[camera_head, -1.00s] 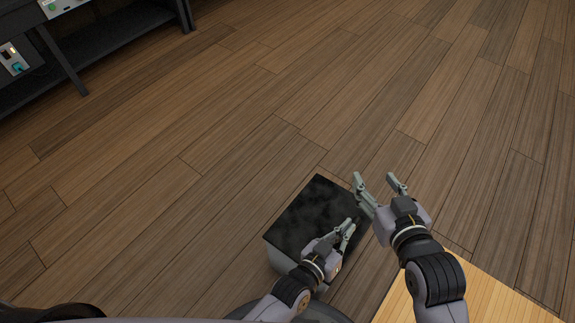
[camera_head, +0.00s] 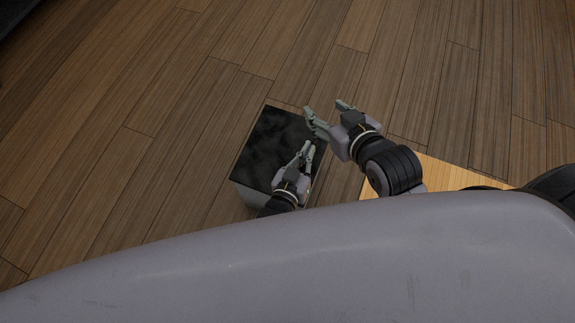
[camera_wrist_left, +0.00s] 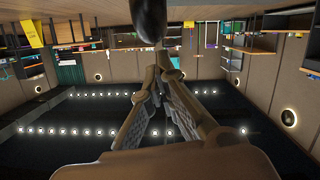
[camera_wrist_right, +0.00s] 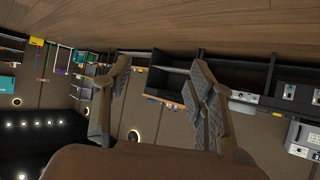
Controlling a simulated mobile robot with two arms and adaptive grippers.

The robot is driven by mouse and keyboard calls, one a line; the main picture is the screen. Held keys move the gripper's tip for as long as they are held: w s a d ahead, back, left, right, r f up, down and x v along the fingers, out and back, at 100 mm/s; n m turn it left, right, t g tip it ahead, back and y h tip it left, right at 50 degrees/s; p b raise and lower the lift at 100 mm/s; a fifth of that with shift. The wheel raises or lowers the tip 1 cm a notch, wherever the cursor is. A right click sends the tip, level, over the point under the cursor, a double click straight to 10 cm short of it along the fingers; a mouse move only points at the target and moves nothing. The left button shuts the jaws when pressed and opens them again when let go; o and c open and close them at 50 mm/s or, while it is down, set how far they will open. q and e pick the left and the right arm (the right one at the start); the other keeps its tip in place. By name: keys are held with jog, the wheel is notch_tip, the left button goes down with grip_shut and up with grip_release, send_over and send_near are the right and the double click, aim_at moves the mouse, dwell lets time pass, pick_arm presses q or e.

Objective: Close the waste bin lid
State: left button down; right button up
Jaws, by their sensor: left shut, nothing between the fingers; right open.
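The waste bin (camera_head: 268,142) is a box on the floor with a flat, black, mottled top and a lighter grey side (camera_head: 246,196). The top appears to lie flat over the body, and I see no opening. My left gripper (camera_head: 307,149) is shut and empty, over the right part of the black top; I cannot tell whether it touches. Its closed fingers also show in the left wrist view (camera_wrist_left: 165,72). My right gripper (camera_head: 325,108) is open and empty, by the bin's far right corner. Its spread fingers show in the right wrist view (camera_wrist_right: 160,68).
A light wooden surface (camera_head: 440,174) lies to the right, under my right arm. The wood plank floor (camera_head: 150,100) left of and beyond the bin is clear. Shelves (camera_wrist_right: 170,88) and wall equipment show far off in the wrist views.

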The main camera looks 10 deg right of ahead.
pick_arm(q)
jog(key=shift+w+a+r+p, duration=0.1)
jog(key=shift+r+p, duration=0.55)
jog(key=shift+r, duration=0.1)
jog(key=shift+w+a+r+p, duration=0.1)
jog(key=shift+a+r+p, duration=0.05)
jog(key=shift+r+p, duration=0.75)
pick_arm(e)
jog(key=s+d+f+g+h+p, duration=0.1)
jog(key=s+d+f+g, duration=0.1)
jog(key=s+g, duration=0.35)
jog(key=s+d+f+g+h+p, duration=0.1)
jog(key=s+d+f+g, duration=0.15)
jog(key=s, duration=0.55)
pick_arm(q)
jog(key=v, duration=1)
jog(key=shift+p, duration=0.35)
pick_arm(e)
jog(key=x, duration=0.4)
jog(key=shift+s+f, duration=0.1)
jog(key=shift+f, duration=0.15)
pick_arm(q)
jog(key=shift+f, duration=0.15)
pick_arm(e)
jog(key=shift+a, duration=0.1)
